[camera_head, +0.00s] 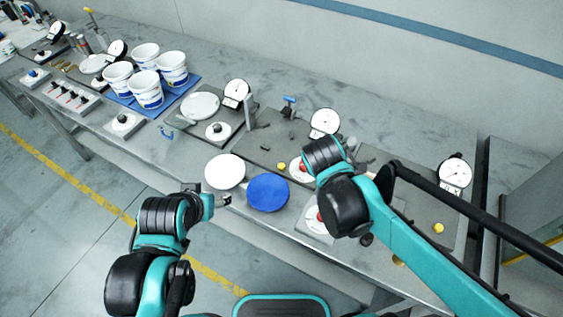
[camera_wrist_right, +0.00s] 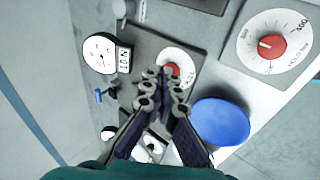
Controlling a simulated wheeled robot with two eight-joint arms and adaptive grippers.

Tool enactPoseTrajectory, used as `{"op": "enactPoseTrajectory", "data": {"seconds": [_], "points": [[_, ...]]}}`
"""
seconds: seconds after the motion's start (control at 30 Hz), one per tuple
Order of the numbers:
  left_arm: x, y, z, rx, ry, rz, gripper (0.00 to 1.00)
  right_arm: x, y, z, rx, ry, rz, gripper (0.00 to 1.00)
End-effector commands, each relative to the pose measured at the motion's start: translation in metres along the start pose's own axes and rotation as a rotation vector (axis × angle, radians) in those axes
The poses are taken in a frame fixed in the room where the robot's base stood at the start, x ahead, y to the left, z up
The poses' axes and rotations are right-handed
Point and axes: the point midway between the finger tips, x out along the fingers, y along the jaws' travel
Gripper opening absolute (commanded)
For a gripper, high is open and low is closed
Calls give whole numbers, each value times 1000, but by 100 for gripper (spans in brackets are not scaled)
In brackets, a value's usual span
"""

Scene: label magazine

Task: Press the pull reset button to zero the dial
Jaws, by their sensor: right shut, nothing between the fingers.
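A round white plate with a red button shows just past my right gripper's fingertips in the wrist view (camera_wrist_right: 173,69); it also shows partly behind my right arm in the head view (camera_head: 302,168). No label naming the reset button is readable. My right gripper (camera_wrist_right: 164,82) is shut and empty, its tips overlapping the plate's edge in the picture; I cannot tell if they touch it. A white dial gauge (camera_wrist_right: 98,53) stands left of it, also in the head view (camera_head: 325,122). My left gripper (camera_head: 222,200) hovers near the table's front edge; its fingers are too small to judge.
A larger scaled dial with a red centre (camera_wrist_right: 270,42) sits beside the plate. A blue disc (camera_head: 268,193) and a white disc (camera_head: 225,171) lie near the front edge. Another gauge (camera_head: 456,172) stands right. White tubs (camera_head: 148,90) stand on a blue mat at left.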

Motion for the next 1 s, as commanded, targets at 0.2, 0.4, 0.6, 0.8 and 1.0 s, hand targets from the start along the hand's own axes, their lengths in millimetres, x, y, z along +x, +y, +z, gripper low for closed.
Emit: {"op": "enactPoseTrajectory", "data": {"seconds": [0.2,0.4,0.6,0.8,1.0], "points": [[-13,0,-9,0,0,0,66,17,9,-73,-485,-54,76,0],[-19,0,-14,0,0,0,66,29,4,-118,-786,-105,133,0],[-21,0,-15,0,0,0,66,34,-1,-135,-903,-129,156,0],[-21,0,-15,0,0,0,66,35,-1,-136,-912,-132,157,0],[-20,0,-14,0,0,0,66,36,-2,-136,-910,-131,157,0]]}}
